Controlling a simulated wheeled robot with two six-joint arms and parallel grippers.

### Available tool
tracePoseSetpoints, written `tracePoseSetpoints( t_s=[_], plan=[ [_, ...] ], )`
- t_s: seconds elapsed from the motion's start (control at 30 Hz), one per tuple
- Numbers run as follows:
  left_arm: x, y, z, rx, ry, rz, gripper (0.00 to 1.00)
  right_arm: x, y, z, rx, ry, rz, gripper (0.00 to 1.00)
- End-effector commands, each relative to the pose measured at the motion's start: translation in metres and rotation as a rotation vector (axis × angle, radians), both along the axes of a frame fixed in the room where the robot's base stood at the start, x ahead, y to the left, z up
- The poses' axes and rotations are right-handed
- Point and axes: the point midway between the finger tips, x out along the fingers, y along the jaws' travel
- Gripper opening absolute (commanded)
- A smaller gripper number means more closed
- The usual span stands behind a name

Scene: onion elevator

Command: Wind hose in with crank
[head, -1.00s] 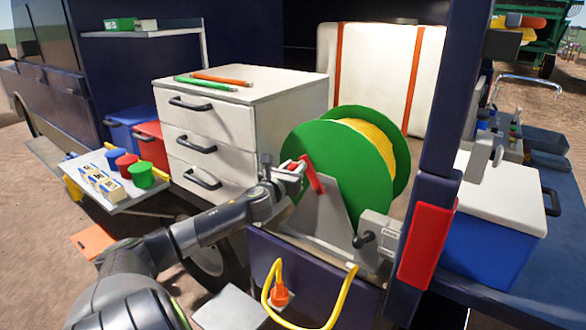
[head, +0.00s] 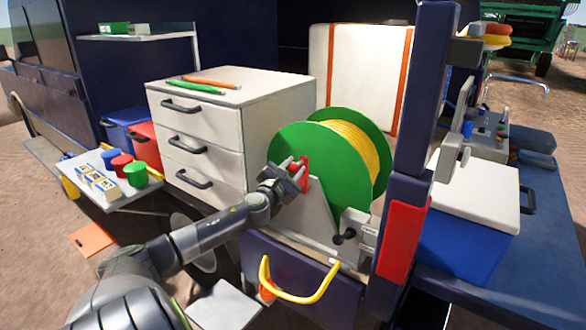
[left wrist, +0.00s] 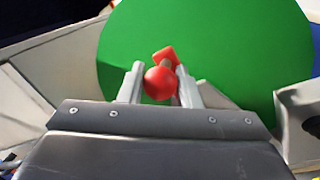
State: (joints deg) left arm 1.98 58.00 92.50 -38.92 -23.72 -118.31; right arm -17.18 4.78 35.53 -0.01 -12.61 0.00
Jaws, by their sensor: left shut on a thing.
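The green reel (head: 312,150) stands upright on its grey stand in the truck bay, with the yellow hose (head: 362,147) wound on it. More yellow hose (head: 318,296) hangs in a short loop over the dark front panel, beside an orange end piece (head: 266,291). My left gripper (head: 291,174) is at the reel's near face, shut on the red crank (head: 304,172). In the left wrist view, the crank's round red knob (left wrist: 160,84) sits between the two fingers, before the green disc. The gripper hides part of the crank. My right gripper is out of view.
A white drawer cabinet (head: 216,141) stands left of the reel. A dark post (head: 420,90) with a red panel (head: 401,240) rises to its right. A small black knob (head: 349,234) is on the stand. A blue cooler (head: 462,225) stands farther right.

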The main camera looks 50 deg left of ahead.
Motion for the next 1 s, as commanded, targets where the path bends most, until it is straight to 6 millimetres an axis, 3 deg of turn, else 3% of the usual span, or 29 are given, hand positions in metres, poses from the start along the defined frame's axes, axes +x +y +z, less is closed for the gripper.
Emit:
tracePoseSetpoints(
  t_s=[0.47, 0.5, 0.63, 1.0],
  plan=[
    [0.0002, -0.0018, -0.0007, 0.017, 0.004, -0.006, 0.0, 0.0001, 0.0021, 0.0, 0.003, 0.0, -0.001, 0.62],
    [0.0002, -0.0018, -0.0007, 0.017, 0.004, -0.006, 0.33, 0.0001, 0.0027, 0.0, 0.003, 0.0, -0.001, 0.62],
    [0.0002, -0.0015, -0.0007, 0.016, 0.004, -0.004, 0.5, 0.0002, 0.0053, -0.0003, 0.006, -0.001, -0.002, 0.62],
    [-0.0034, -0.0019, -0.0015, 0.017, 0.005, -0.003, 0.5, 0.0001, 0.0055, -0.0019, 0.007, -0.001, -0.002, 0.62]
  ],
)
